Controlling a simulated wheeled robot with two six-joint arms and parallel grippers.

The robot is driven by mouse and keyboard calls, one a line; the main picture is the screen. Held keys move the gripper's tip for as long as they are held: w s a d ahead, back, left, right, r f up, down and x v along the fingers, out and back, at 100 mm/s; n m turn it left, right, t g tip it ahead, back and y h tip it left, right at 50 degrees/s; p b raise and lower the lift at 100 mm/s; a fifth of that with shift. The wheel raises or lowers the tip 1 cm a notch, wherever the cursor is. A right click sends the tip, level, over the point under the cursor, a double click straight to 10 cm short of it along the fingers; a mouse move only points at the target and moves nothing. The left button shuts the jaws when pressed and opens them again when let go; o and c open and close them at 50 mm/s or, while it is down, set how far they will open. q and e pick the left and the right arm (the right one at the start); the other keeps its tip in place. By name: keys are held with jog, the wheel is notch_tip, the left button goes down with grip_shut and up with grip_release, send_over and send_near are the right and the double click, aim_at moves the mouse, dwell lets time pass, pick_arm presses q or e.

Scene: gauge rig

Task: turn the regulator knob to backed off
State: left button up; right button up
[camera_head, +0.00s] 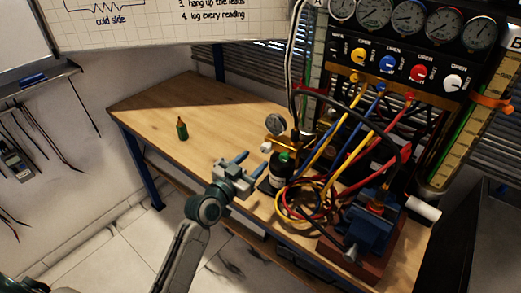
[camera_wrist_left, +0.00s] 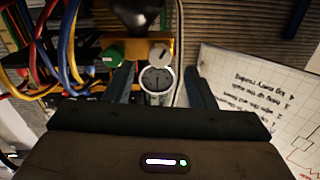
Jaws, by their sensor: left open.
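In the left wrist view the pale round knob (camera_wrist_left: 160,53) sits beside the gauge (camera_wrist_left: 157,81), on brass. My left gripper (camera_head: 249,165) is open and empty in front of the regulator, over the bench's near side. In the left wrist view its fingers (camera_wrist_left: 160,70) stand apart on either side of the knob and gauge in the picture; I see no contact. My right gripper is not in view.
Coiled hoses (camera_head: 303,198) and a blue vise (camera_head: 372,225) lie further right. A gauge manifold (camera_head: 400,60) rises behind. A small green bottle (camera_head: 182,130) stands left; the left bench is mostly clear.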

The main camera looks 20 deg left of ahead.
aim_at(264, 151)
pick_arm(q)
jog(key=p+x, duration=0.1)
jog(key=x, duration=0.4)
jog(key=shift+w, duration=0.1)
jog(key=c, duration=1)
